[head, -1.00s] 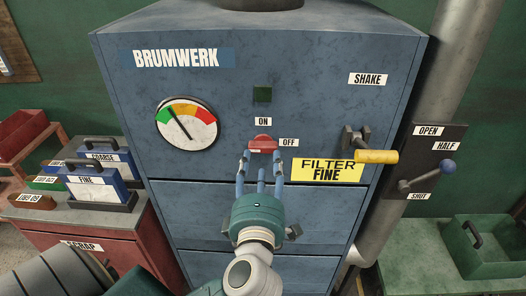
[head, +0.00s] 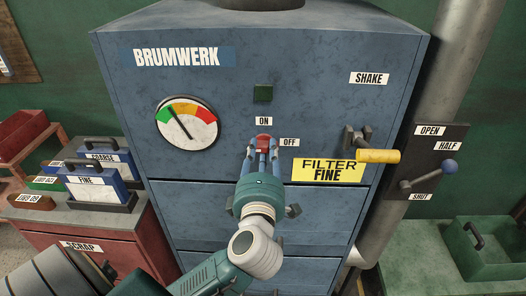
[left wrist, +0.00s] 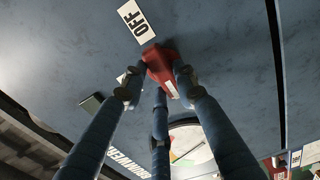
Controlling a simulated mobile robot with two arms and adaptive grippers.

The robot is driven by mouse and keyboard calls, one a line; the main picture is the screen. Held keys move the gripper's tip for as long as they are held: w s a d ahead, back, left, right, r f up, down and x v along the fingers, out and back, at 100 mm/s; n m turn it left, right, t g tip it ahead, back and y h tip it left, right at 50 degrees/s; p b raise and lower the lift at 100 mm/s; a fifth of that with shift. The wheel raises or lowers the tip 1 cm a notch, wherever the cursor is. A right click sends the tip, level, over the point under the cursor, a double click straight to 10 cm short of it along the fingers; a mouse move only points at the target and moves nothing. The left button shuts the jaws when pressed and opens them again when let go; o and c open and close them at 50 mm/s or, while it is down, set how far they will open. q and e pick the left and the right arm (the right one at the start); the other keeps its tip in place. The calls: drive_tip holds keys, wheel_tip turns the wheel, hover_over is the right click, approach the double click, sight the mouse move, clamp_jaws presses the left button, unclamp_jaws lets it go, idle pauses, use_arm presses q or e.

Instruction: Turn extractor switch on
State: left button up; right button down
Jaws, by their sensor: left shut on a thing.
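The red extractor switch (head: 263,138) is on the front of the blue BRUMWERK cabinet, below the ON label (head: 264,121) and left of the OFF label (head: 289,142). In the left wrist view the red knob (left wrist: 160,65) sits between the fingertips, near the OFF label (left wrist: 137,21). The fingers partly hide the knob. My right gripper is not in view.
A dark green square (head: 263,92) sits above ON. A round gauge (head: 188,125) is to the left. A yellow-handled crank (head: 376,156) and a blue-knobbed lever (head: 449,166) stick out at the right. Filter cassettes (head: 101,190) stand on the red cabinet at left.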

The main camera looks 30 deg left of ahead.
use_arm(q)
drive_tip(key=shift+n, duration=0.5)
drive_tip(key=n, duration=0.3)
drive_tip(key=shift+s+a+f+n, duration=0.1)
drive_tip(key=shift+n, duration=0.3)
drive_tip(key=n, duration=0.5)
drive_tip(key=shift+a+f+n, duration=0.1)
drive_tip(key=shift+f+n, duration=0.05)
drive_tip(key=shift+n, duration=0.15)
drive_tip(key=n+b, duration=0.1)
drive_tip(key=n, duration=0.2)
drive_tip(key=shift+f, duration=0.15)
drive_tip(key=shift+n+b, duration=1.1)
drive_tip(key=shift+n, duration=1.4)
drive_tip(key=o, duration=1.1)
drive_tip(key=shift+o, duration=0.2)
